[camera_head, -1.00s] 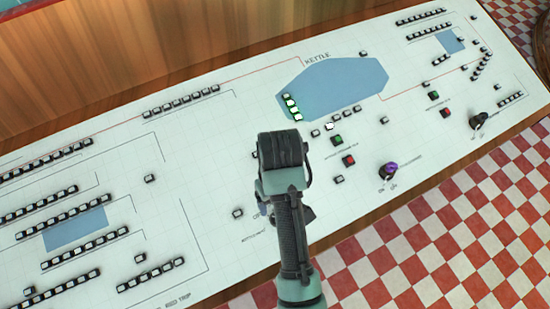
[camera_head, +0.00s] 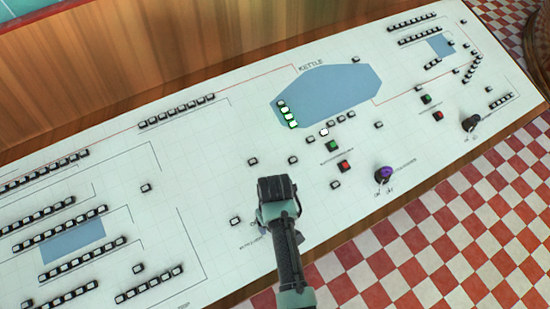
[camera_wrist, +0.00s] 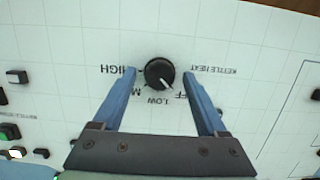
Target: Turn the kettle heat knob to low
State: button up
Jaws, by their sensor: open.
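The kettle heat knob (camera_wrist: 160,73) is black and round with a white pointer line, in the upper middle of the wrist view. Its pointer is angled toward the lower right, on the OFF side of the LOW label (camera_wrist: 158,102). The HIGH label (camera_wrist: 117,70) is on the left, and the printing appears upside down. My gripper (camera_wrist: 160,76) is open, with its blue fingers on either side of the knob and gaps showing. In the head view my arm hides the knob; the white control panel (camera_head: 200,180) lies beneath it.
A purple-topped knob (camera_head: 384,174) and another dark knob (camera_head: 471,123) stand to the right. Green (camera_head: 333,145) and red (camera_head: 345,166) buttons are nearby. Small buttons cover much of the panel; the area right around the heat knob is mostly bare.

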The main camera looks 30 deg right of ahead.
grip_shut()
jog(key=shift+m, duration=0.3)
jog(key=m+y+p, duration=0.1)
jog(key=m+p, duration=0.1)
jog(key=m, duration=0.2)
jog(key=shift+r, duration=0.1)
jog(key=shift+d+m+t+y+p, duration=0.15)
jog(key=shift+m+t+y+p, duration=0.25)
jog(key=shift+m, duration=1.6)
